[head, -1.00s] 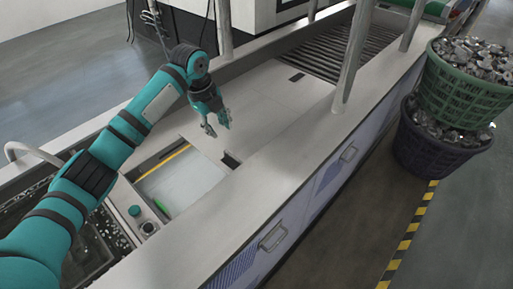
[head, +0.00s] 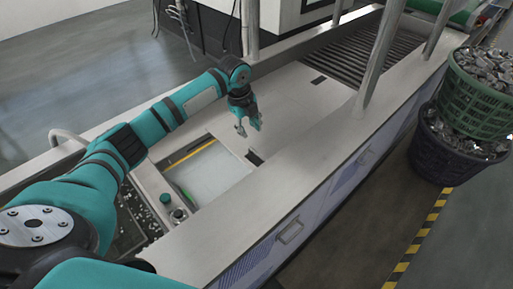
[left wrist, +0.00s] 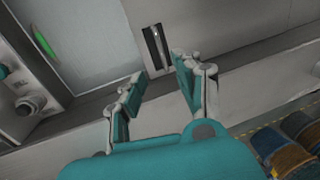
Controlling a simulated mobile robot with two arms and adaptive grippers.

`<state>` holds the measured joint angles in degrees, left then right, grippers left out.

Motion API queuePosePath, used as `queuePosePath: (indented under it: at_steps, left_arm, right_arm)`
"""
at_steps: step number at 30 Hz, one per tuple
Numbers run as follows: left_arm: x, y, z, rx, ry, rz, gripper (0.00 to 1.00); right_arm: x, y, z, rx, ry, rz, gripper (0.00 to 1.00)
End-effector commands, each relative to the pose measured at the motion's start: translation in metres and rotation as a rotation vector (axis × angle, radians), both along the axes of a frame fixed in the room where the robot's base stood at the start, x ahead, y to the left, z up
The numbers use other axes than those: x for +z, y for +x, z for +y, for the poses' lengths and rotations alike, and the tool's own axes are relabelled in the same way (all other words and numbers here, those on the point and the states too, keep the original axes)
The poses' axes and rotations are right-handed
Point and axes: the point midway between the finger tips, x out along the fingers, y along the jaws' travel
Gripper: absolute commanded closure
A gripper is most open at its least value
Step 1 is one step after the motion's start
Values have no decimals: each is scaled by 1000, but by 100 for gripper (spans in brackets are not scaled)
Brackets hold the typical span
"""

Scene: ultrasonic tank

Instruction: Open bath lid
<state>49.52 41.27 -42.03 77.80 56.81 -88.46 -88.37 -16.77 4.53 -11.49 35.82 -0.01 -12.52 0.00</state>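The bath (head: 208,178) is a rectangular pale basin set in the bench, with its surface visible; it also shows in the left wrist view (left wrist: 95,40). A flat light-grey panel (head: 293,103), which looks like the lid, lies beyond it on the right. A dark recessed slot (head: 254,157) sits near the panel's edge beside the bath, and shows in the left wrist view (left wrist: 156,48). My left gripper (head: 248,128) is open and empty above the panel, near the slot. In the left wrist view its fingertips (left wrist: 160,68) lie on either side of the slot's lower end. Contact cannot be told. My right gripper is out of view.
A green button (head: 164,199) and a knob (head: 178,214) stand left of the bath. Metal posts (head: 380,60) rise along the bench, with a roller section (head: 370,45) behind. Stacked baskets of metal parts (head: 482,85) stand on the floor at right.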

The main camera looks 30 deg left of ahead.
Motion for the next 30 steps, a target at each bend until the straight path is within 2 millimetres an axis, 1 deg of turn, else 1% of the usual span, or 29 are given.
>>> queuePosePath:
  at_steps: [1,9,15,18,21,30]
  left_arm:
    - [-11,1,-2,0,-1,4,67]
    - [-69,12,-6,0,0,4,67]
    - [-103,19,-8,0,0,2,67]
    - [-112,21,-8,0,0,1,67]
    - [-117,22,-8,-1,0,0,67]
    - [-119,22,-8,-1,1,0,67]
  right_arm:
    - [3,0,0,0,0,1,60]
    - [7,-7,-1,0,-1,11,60]
    - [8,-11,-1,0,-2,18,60]
    - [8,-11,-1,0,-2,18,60]
    - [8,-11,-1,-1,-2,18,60]
    - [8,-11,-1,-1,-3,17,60]
